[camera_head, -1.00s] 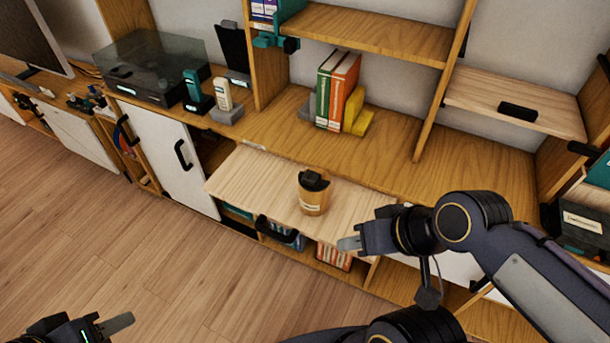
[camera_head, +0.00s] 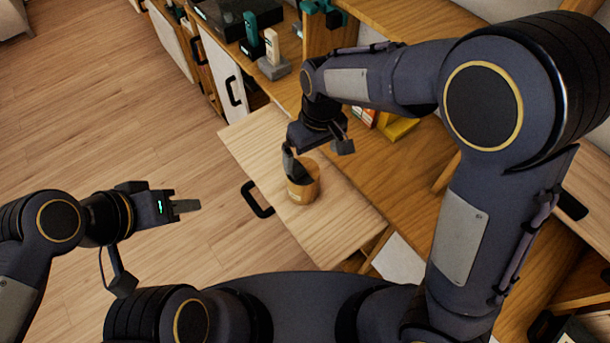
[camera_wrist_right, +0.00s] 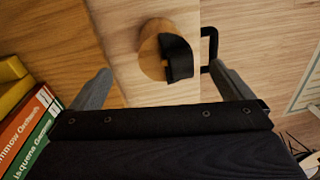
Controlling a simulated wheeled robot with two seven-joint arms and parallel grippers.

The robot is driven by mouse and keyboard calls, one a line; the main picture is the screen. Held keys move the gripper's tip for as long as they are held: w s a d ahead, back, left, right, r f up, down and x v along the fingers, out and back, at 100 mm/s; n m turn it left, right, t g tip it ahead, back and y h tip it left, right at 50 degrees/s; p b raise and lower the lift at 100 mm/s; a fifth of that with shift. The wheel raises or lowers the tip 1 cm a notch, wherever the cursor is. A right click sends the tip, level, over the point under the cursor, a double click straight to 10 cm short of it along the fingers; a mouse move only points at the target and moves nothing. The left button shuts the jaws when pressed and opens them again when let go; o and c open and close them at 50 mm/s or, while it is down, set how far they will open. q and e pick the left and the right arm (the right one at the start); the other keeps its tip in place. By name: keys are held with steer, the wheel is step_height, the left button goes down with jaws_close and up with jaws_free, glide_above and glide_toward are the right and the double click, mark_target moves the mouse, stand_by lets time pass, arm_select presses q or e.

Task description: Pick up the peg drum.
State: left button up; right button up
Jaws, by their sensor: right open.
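The peg drum (camera_head: 304,187) is a tan wooden cylinder with a black top piece. It stands upright on the pale wooden board (camera_head: 262,150). In the right wrist view the drum (camera_wrist_right: 152,62) appears from above, between and beyond the fingers. My right gripper (camera_head: 292,163) is just above the drum, partly covering its top in the head view. It is open, with the two fingers (camera_wrist_right: 160,80) apart and nothing between their tips. I cannot tell whether a finger touches the drum. My left gripper (camera_head: 187,206) is out over the floor, away from the drum; its finger gap is not clear.
A black handle (camera_head: 256,199) sits at the board's front edge. Books (camera_wrist_right: 30,128) and a yellow object (camera_head: 398,130) stand on the shelf behind. A grey-based white device (camera_head: 273,55) and a teal one (camera_head: 251,32) stand further left. The floor at left is clear.

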mark_target(303, 182)
steer(key=shift+w+a+f+n+h, duration=0.15)
steer(key=shift+a+f+n+h, duration=0.1)
steer(key=shift+a+f, duration=0.35)
steer(key=shift+w+a+f+n+h, duration=0.1)
steer(key=shift+a+f+n+h, duration=0.15)
steer(key=shift+a+f, duration=0.3)
steer(key=f, duration=0.2)
steer(key=f+p, duration=0.1)
steer(key=f, duration=0.4)
steer(key=shift+w, duration=0.25)
steer(key=shift+c, duration=0.3)
steer(key=c, duration=1.7)
steer(key=shift+r, duration=0.1)
steer(key=shift+c, duration=0.2)
steer(key=shift+r, duration=0.1)
